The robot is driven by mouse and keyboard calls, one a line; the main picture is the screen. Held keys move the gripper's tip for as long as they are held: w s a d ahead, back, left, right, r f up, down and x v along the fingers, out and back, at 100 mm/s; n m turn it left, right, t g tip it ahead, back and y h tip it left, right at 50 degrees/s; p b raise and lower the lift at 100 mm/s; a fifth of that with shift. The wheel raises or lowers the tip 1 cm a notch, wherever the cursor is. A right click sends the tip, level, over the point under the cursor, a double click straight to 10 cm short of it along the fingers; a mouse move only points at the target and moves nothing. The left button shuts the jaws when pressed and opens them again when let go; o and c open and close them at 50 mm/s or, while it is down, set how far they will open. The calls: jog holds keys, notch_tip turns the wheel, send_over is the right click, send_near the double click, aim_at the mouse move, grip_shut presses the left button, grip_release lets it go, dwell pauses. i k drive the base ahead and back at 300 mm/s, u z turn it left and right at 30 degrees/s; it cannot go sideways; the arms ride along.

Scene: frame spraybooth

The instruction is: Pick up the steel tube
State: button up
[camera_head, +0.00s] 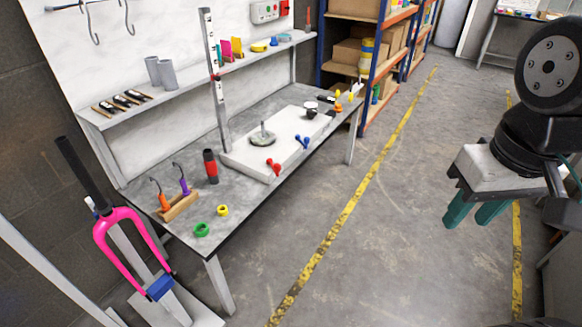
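Two plain grey tubes stand upright side by side on the wall shelf at the upper left, the right one (168,75) slightly in front of the left one (152,69). I cannot tell from colour alone whether either is the steel tube. My gripper (468,216) hangs at the right over the floor, its two teal fingers apart and nothing between them. It is well to the right of the workbench and far from the tubes.
The workbench (258,208) bears a white plate, a tall upright gauge (214,80), a red and black cylinder (210,166), tape rings and a hook block. A pink fork (117,222) stands at the left front. Storage racks (372,60) stand behind. The marked floor is clear.

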aim_at(210, 165)
jog(key=z, duration=0.2)
jog(key=k, duration=0.35)
jog(key=z, duration=0.05)
jog(key=i, duration=1.2)
jog(key=u, duration=1.6)
jog(key=i, duration=0.85)
jog(key=u, duration=1)
